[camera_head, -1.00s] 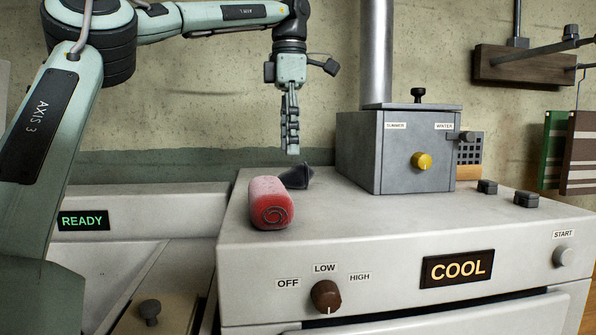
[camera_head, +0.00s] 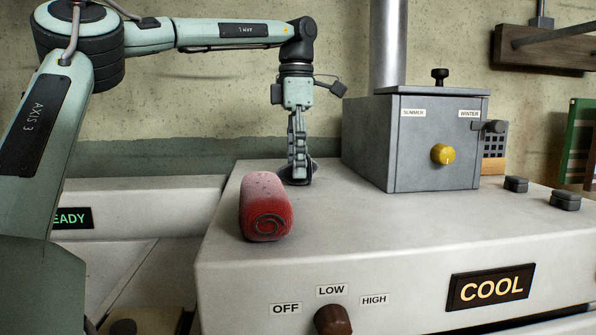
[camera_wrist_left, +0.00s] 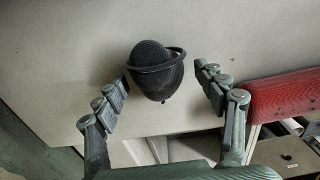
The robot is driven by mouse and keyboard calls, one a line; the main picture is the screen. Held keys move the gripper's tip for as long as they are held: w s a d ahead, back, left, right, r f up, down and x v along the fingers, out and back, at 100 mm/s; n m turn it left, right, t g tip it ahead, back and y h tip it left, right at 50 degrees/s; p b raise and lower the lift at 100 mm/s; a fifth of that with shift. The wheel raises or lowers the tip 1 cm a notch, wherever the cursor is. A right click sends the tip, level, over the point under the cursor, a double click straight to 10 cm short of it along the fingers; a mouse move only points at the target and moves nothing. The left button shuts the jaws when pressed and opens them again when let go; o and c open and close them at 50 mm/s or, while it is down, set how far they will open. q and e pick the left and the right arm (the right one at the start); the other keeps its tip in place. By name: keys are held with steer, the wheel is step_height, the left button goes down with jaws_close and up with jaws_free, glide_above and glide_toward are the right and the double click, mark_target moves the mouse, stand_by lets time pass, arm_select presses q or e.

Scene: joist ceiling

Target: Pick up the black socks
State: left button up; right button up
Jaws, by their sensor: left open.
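The black socks (camera_wrist_left: 156,70) show in the left wrist view as a dark ribbed bundle on the pale machine top, between the two spread fingers of my left gripper (camera_wrist_left: 163,98). In the head view the socks (camera_head: 301,180) are mostly hidden behind the fingers of my left gripper (camera_head: 298,180), which points straight down at them. The left gripper is open, and I cannot tell whether a finger touches the socks. My right gripper is in neither view.
A grey metal box (camera_head: 420,150) with a yellow knob and a pipe stands to the right. Small black blocks (camera_head: 516,184) lie further right. The machine top (camera_head: 370,225) is clear in front of the box.

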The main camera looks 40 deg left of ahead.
arm_select(q)
steer(key=shift+f, duration=0.65)
steer(key=c, duration=1.2)
steer(key=shift+c, duration=0.2)
steer(key=shift+r, duration=0.15)
